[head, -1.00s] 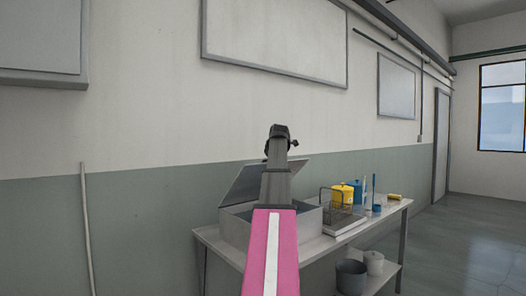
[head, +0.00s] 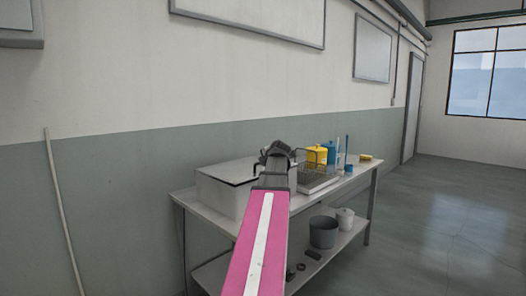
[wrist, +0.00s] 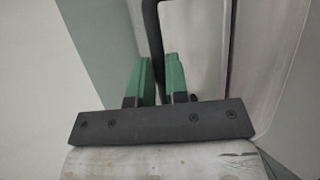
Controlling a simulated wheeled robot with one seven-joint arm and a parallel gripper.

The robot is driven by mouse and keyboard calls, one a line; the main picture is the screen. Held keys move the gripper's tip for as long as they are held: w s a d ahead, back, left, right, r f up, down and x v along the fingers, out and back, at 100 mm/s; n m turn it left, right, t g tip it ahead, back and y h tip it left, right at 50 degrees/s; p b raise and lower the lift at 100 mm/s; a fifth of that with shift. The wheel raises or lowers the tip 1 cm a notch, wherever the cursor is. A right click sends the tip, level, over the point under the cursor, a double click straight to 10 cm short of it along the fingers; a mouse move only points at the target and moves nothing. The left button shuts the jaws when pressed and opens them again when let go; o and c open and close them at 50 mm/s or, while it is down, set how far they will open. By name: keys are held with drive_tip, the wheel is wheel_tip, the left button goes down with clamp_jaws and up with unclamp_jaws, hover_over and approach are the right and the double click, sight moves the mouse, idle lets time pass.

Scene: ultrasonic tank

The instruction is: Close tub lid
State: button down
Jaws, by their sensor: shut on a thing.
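The grey metal tub (head: 215,196) stands on the left end of the table. Its lid (head: 232,170) lies low and nearly flat over it; a thin dark line runs along its front edge, and I cannot tell whether it touches the rim all round. My gripper (head: 277,152) is at the tub's right side, with my pink arm hiding part of the tub. In the wrist view the green fingers (wrist: 158,65) are close together around a thin dark strip beside a pale panel, which looks like the lid's edge.
Right of the tub on the table (head: 185,196) are a wire basket, a yellow container (head: 316,155), blue items and a yellow block (head: 365,157). A grey bucket (head: 323,231) and white pot (head: 345,218) stand on the lower shelf. The floor at right is clear.

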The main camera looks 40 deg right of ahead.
sight(263, 169)
drive_tip(key=shift+s+a+f, duration=0.1)
drive_tip(key=shift+s+f, duration=0.1)
drive_tip(key=shift+f, duration=0.55)
drive_tip(key=shift+s+f, duration=0.15)
drive_tip(key=shift+f, duration=0.6)
drive_tip(key=c, duration=1.1)
unclamp_jaws()
drive_tip(key=v, duration=1.1)
drive_tip(key=shift+w+r, duration=0.15)
drive_tip(key=shift+r, duration=0.15)
